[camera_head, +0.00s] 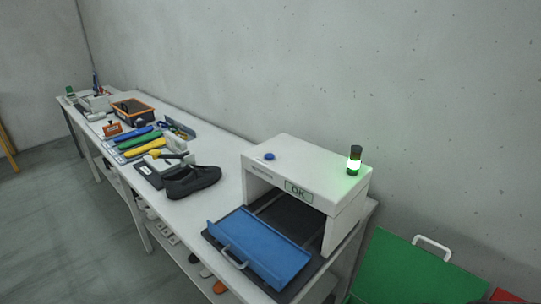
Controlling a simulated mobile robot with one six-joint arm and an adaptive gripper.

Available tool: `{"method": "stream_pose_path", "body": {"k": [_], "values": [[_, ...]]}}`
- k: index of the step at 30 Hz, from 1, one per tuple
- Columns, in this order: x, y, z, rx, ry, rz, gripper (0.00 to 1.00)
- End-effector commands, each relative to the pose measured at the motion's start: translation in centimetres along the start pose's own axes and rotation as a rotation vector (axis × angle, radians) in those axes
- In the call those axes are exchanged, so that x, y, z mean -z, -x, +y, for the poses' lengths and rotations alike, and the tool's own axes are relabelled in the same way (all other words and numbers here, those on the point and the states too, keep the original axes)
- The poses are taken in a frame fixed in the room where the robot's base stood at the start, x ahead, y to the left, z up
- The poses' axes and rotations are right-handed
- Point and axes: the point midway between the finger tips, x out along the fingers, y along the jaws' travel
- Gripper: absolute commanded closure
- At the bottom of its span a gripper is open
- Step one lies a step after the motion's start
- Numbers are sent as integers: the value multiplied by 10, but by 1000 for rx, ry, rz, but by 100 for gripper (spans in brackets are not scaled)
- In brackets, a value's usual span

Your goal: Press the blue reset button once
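The blue reset button (269,156) is a small round button on the flat top of a white box-shaped machine (310,163), near its left end. Nothing covers or touches it. The machine's front shows a label reading OK (298,190). A lamp (354,160) on its top right glows green. My gripper is not in this view.
A blue tray (262,246) with a handle lies at the machine's open front. A black shoe (193,181) sits left of it on the white bench. Coloured tools and boxes crowd the far bench. A green bin (405,270) stands lower right. Grey floor is clear at left.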

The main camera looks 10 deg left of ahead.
Motion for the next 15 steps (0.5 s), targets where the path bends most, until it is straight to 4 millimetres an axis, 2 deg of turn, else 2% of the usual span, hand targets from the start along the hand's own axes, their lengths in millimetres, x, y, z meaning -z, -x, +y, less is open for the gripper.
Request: {"method": "stream_pose_path", "body": {"k": [2, 15], "values": [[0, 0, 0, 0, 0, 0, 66], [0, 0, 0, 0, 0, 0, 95]]}}
